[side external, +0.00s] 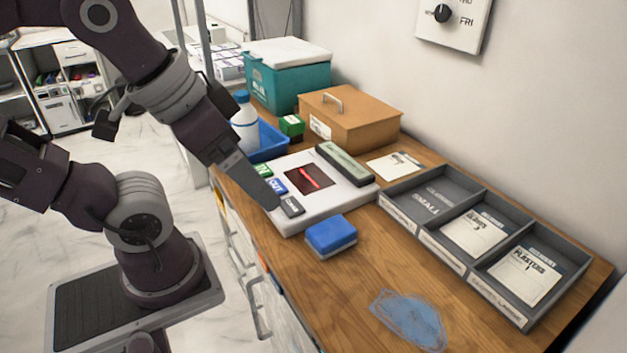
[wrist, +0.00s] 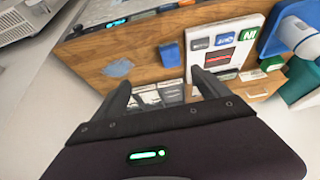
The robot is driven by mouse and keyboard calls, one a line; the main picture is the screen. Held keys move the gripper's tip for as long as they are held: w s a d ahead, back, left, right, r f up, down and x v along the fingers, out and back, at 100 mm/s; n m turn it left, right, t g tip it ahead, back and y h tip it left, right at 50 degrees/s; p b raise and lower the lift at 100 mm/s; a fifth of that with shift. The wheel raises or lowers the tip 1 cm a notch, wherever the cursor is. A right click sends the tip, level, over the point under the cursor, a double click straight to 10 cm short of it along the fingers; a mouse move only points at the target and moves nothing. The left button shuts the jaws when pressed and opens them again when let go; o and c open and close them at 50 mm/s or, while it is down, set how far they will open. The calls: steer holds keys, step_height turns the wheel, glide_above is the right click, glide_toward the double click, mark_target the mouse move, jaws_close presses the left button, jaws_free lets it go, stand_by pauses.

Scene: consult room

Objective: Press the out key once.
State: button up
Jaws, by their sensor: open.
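A white panel (side external: 325,205) lies on the wooden counter, with a dark window showing a red line. Along its left edge sit a green IN key (side external: 262,170), a blue OUT key (side external: 277,186) and a dark grey key (side external: 291,206). In the wrist view the blue OUT key (wrist: 225,40) lies between the green and grey keys. My gripper (side external: 271,205) reaches down to the panel's left edge, near the blue and grey keys in the picture; I cannot tell whether it touches. In the wrist view my gripper (wrist: 160,78) has its fingers spread, with nothing held.
A blue sponge-like block (side external: 331,236) sits just in front of the panel. A grey divided tray (side external: 426,234) is to the right. A blue tray (side external: 267,142) with a bottle, an orange-brown box (side external: 350,122) and a teal box (side external: 285,82) stand behind. A blue smear (side external: 410,318) marks the counter's front.

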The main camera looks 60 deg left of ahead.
jaws_close()
stand_by(1.5)
